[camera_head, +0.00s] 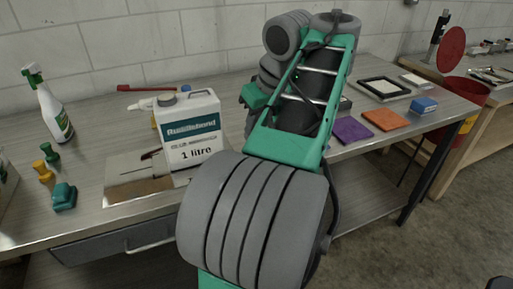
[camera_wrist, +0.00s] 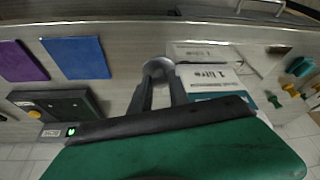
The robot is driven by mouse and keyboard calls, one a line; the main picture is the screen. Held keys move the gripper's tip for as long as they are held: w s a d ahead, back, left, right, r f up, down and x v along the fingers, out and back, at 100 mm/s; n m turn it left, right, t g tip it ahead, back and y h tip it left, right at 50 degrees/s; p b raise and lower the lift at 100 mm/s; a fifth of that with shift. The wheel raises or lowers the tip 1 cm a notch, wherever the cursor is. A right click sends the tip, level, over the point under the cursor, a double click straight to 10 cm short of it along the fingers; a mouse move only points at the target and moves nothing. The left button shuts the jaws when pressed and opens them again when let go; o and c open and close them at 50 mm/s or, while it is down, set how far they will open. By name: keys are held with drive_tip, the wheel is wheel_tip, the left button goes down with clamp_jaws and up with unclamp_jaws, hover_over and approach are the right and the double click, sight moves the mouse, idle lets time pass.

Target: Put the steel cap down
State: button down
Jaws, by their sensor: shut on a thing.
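In the wrist view, the steel cap (camera_wrist: 158,68) is a small round grey piece at the tips of my gripper (camera_wrist: 160,80). The two dark fingers are shut on it. It shows over the grey worktop (camera_wrist: 125,88), beside the white 1 litre can (camera_wrist: 212,78). I cannot tell whether the cap touches the worktop. In the head view, my green and grey arm hides the cap and the fingers; the can (camera_head: 193,132) stands upright left of the arm on the worktop (camera_head: 100,103).
A shiny plate (camera_head: 140,180) lies before the can. A spray bottle (camera_head: 50,110) and small green and yellow pieces (camera_head: 64,196) stand left. Purple (camera_head: 352,130) and orange (camera_head: 385,120) squares lie right. The wrist view shows a blue square (camera_wrist: 78,57) and a dark box (camera_wrist: 60,103).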

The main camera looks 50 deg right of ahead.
drive_tip(key=w+d+f+b, duration=0.1)
drive_tip(key=w+d+f, duration=0.1)
drive_tip(key=w+d+f+b, duration=0.1)
drive_tip(key=w+d+f, duration=0.1)
drive_tip(key=d+f, duration=0.1)
drive_tip(key=w+d+f+b, duration=0.1)
drive_tip(key=d+f+b, duration=0.1)
drive_tip(key=d+f, duration=0.1)
drive_tip(key=shift+w, duration=0.4)
drive_tip(key=f+b, duration=0.1)
drive_tip(key=f, duration=0.1)
drive_tip(key=f+b, duration=0.1)
drive_tip(key=shift+w+d+f+b, duration=0.15)
drive_tip(key=shift+w+d+b, duration=0.05)
drive_tip(key=shift+d+b, duration=0.15)
drive_tip(key=shift+f+b, duration=0.3)
drive_tip(key=shift+f, duration=0.05)
drive_tip(key=shift+r, duration=0.25)
drive_tip(key=shift+a+f, duration=0.1)
drive_tip(key=shift+f, duration=0.15)
drive_tip(key=c, duration=1.2)
unclamp_jaws()
drive_tip(key=shift+c, duration=0.2)
drive_tip(key=shift+r, duration=0.1)
